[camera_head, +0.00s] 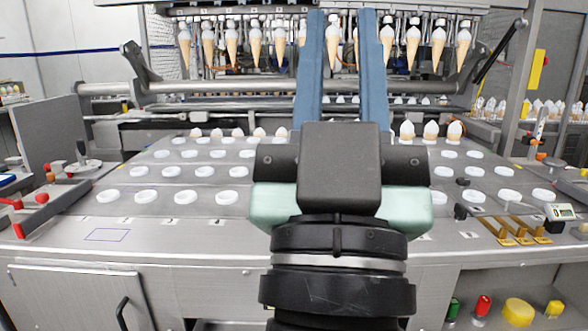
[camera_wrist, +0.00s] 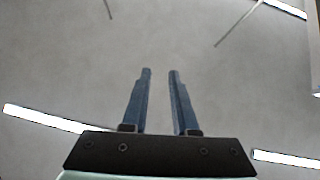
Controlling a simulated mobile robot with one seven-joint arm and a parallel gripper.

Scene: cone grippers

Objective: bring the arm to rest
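My gripper (camera_head: 344,75) stands upright in the middle of the head view, with its two long blue fingers pointing up. The fingers are parted, with a clear gap through which hanging cones show behind. In the wrist view my gripper (camera_wrist: 160,72) also shows both fingers apart with nothing between them. Behind them there is only a plain grey surface with white light strips. My arm's dark wrist rises from the bottom of the head view and hides part of the machine top.
A steel machine top (camera_head: 185,215) with rows of white round holders (camera_head: 147,196) lies ahead. Ice cream cones (camera_head: 231,45) hang in a row at the back. A red-handled part (camera_head: 41,197) lies left; brass pieces (camera_head: 515,232) and a small display (camera_head: 560,212) lie right.

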